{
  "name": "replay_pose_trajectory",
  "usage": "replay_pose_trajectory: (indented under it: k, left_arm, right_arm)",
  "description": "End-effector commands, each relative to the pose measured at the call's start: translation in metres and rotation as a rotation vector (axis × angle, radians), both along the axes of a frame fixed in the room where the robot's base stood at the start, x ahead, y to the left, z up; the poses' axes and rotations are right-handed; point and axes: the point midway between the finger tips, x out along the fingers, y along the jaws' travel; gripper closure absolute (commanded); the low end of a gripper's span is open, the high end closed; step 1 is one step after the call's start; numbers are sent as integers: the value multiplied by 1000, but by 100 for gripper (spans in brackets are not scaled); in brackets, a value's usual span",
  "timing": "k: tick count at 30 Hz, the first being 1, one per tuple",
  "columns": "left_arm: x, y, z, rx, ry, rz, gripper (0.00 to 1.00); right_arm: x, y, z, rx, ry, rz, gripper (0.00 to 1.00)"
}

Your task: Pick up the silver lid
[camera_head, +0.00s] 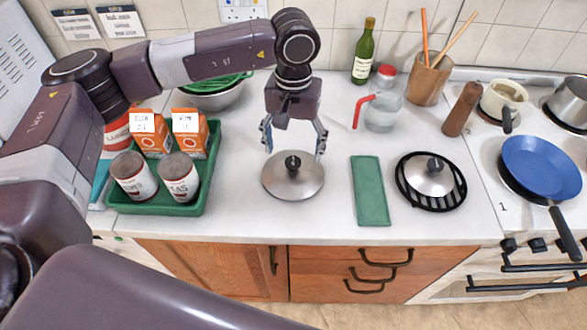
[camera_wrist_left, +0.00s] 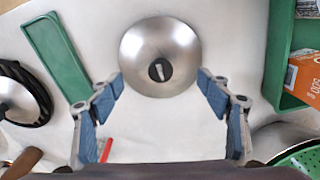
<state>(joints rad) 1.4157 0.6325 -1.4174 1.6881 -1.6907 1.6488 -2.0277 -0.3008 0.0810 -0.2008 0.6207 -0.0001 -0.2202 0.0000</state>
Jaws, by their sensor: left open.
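A round silver lid (camera_head: 293,187) with a black knob lies flat on the white counter near its front edge. My left gripper (camera_head: 294,150) is open and empty, pointing down above this lid, its fingers spread on either side of the knob. In the left wrist view the lid (camera_wrist_left: 160,38) lies just ahead of and between the open fingertips (camera_wrist_left: 161,82), with nothing held. A second, smaller silver lid (camera_head: 428,183) with a dark knob rests on a black trivet (camera_head: 458,192) to the right. My right gripper is not seen.
A green tray (camera_head: 155,208) with cans and cartons stands left of the lid. A green mat (camera_head: 370,190) lies to its right. A glass jug (camera_head: 382,112), wine bottle (camera_head: 363,52), and pot (camera_head: 215,97) stand behind. A blue pan (camera_head: 541,165) is on the stove.

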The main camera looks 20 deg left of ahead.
Motion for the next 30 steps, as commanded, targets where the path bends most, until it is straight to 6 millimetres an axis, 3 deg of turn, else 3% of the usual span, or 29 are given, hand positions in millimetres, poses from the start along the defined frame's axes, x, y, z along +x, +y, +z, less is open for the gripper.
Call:
replay_pose_trajectory:
  k: [6, 10, 19, 30]
  left_arm:
    - [-1, 2, -25, 0, 5, 1, 29]
    - [-1, 1, -44, -2, 4, 1, 29]
    - [0, 1, -51, -3, 1, 1, 29]
    - [0, 1, -51, -4, 2, 1, 70]
  right_arm:
    - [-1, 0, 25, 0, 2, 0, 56]
    - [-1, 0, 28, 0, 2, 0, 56]
    - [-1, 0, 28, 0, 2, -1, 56]
    - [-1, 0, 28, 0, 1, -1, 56]
